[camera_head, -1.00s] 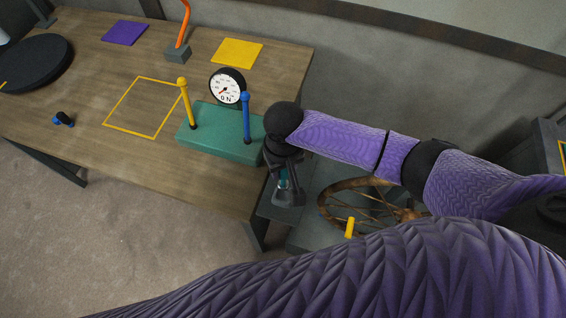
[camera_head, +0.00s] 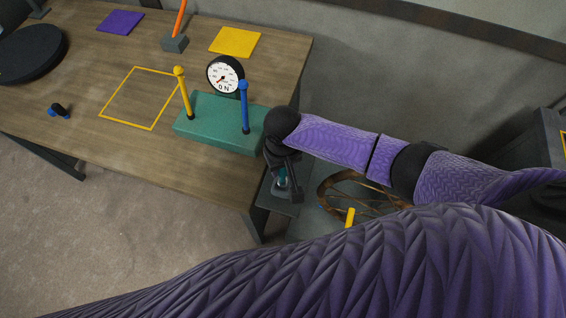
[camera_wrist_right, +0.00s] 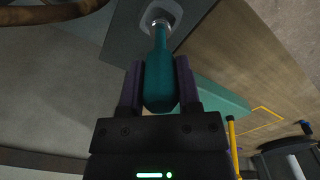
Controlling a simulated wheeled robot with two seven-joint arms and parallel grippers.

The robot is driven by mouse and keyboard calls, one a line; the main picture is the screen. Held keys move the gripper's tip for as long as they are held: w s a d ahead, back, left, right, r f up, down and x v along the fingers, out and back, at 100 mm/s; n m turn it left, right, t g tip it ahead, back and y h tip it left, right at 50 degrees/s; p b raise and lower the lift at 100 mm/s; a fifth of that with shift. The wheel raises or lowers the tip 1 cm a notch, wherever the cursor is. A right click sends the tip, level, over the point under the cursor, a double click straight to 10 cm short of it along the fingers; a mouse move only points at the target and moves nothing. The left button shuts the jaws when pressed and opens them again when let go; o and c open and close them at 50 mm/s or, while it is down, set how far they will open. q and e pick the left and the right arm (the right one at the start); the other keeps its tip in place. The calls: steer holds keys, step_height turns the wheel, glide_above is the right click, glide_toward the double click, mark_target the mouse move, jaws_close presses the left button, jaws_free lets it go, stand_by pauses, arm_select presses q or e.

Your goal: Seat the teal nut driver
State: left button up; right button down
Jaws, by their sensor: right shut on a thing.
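The teal nut driver (camera_wrist_right: 160,80) is between the two fingers of my right gripper (camera_wrist_right: 160,88), which is shut on its thick handle. Its narrow shaft points away from the gripper, toward a pale fitting (camera_wrist_right: 165,12) on a dark grey surface. The shaft end overlaps the fitting in the right wrist view; I cannot tell whether it is inside. In the head view, my right gripper (camera_head: 285,186) is beside the right end of the bench, over a grey shelf, and a little teal (camera_head: 282,175) shows between its fingers. My left gripper is out of view.
The wooden bench (camera_head: 90,120) holds a green block (camera_head: 215,125) with a yellow and a blue lever, and a dial gauge (camera_head: 224,75). A spoked wheel (camera_head: 345,190) and a yellow peg (camera_head: 349,217) are right of my gripper. My purple arm fills the foreground.

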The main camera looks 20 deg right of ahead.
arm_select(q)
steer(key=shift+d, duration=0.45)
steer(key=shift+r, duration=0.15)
arm_select(e)
steer(key=shift+p, duration=0.3)
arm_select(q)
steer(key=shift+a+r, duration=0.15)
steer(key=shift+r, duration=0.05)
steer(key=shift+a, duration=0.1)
